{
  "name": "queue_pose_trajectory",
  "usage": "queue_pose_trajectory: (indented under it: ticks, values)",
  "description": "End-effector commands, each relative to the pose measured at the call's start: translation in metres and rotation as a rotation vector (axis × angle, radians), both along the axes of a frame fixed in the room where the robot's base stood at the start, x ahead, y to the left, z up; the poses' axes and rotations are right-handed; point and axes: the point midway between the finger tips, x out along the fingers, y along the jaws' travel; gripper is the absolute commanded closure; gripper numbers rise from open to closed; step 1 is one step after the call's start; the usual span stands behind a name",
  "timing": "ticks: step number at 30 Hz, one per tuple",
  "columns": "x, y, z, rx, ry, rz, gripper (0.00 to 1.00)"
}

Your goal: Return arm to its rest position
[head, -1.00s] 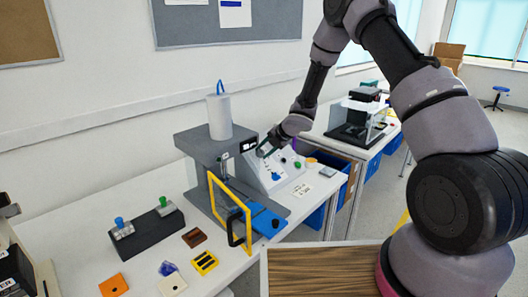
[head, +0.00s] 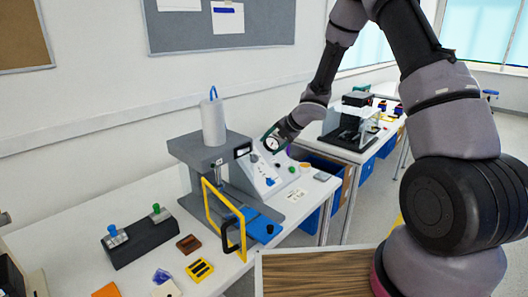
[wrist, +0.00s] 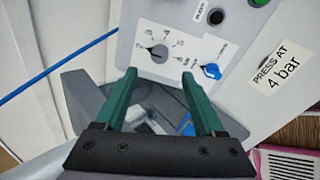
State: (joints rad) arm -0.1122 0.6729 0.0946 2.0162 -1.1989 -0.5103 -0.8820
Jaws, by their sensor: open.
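My gripper (head: 272,139) is above the sloped front of a grey control panel (head: 262,168) at the back of the bench. In the wrist view my gripper (wrist: 161,85) shows two green fingers spread apart with nothing between them. Past the fingertips is a dark rotary knob (wrist: 158,51) on a white numbered dial. A blue rotary knob (wrist: 211,71) sits to its right. Both knobs are apart from the fingers.
A grey press (head: 190,150) with a yellow frame (head: 207,200) stands left of the panel. A dark switch box (head: 140,240) is further left. Another bench with a black device (head: 350,125) stands behind.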

Motion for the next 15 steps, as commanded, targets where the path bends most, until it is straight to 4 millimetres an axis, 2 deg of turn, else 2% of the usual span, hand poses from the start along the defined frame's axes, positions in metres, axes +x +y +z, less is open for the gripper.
queue_pose_trajectory:
  ticks: [5,15]
  values:
    - [-0.0060,-0.0084,0.0114,0.000,-0.001,-0.001,0.29]
    - [-0.0064,-0.0095,0.0132,0.000,0.000,-0.004,0.29]
